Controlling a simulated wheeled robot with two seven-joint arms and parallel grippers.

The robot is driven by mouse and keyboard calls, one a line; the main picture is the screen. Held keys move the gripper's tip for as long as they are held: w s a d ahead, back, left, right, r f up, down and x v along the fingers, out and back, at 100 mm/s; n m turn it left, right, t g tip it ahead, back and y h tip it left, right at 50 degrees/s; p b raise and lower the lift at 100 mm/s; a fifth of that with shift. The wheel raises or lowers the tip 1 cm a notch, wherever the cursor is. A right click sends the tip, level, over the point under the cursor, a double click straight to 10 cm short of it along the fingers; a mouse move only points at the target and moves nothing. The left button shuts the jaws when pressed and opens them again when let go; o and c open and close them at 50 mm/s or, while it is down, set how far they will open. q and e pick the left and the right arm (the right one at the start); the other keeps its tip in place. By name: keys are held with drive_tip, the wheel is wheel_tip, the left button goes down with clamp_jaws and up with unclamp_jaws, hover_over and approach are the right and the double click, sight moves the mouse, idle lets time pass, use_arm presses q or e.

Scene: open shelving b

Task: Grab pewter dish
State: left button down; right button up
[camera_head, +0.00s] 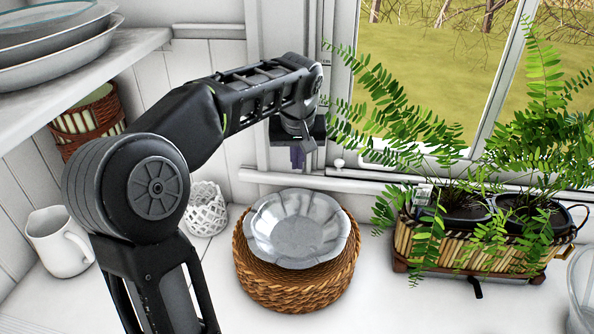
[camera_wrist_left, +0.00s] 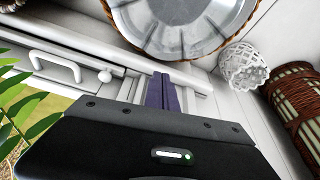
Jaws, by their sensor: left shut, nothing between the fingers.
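The pewter dish (camera_head: 297,229) is a shiny, scalloped silver bowl. It rests in the top of a round wicker basket (camera_head: 297,285) on the white counter. In the left wrist view the dish (camera_wrist_left: 185,22) shows at the top, cut off by the frame edge. My left gripper (camera_head: 297,158) is above and behind the dish, near the window frame, apart from it. Its purple fingers (camera_wrist_left: 162,92) are together and empty in the left wrist view. My right gripper is not in either view.
A planter box (camera_head: 480,245) with ferns stands at the right, its fronds reaching toward my left gripper. A white lattice cup (camera_head: 205,210) and a white pitcher (camera_head: 60,243) stand left of the basket. A shelf (camera_head: 85,72) with stacked bowls overhangs at upper left.

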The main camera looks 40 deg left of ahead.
use_arm(q)
drive_tip(key=p, duration=0.1)
approach(297, 205)
drive_tip(key=w+a+f, duration=0.4)
drive_tip(key=w, duration=0.1)
drive_tip(key=shift+w+a+f, duration=0.2)
drive_tip(key=shift+f, duration=0.15)
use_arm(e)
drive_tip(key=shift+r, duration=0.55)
use_arm(q)
drive_tip(key=shift+s+d+f+b, duration=0.15)
drive_tip(key=shift+d+b, duration=0.05)
drive_tip(key=shift+b, duration=0.1)
drive_tip(key=s+d+b, duration=0.1)
drive_tip(key=s, duration=0.1)
drive_tip(key=s+d+b, duration=0.1)
drive_tip(key=s+d, duration=0.1)
drive_tip(key=shift+d, duration=0.1)
drive_tip(key=shift+w, duration=0.1)
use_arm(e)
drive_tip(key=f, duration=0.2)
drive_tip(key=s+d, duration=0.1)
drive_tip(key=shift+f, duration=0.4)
use_arm(q)
drive_tip(key=shift+r, duration=0.25)
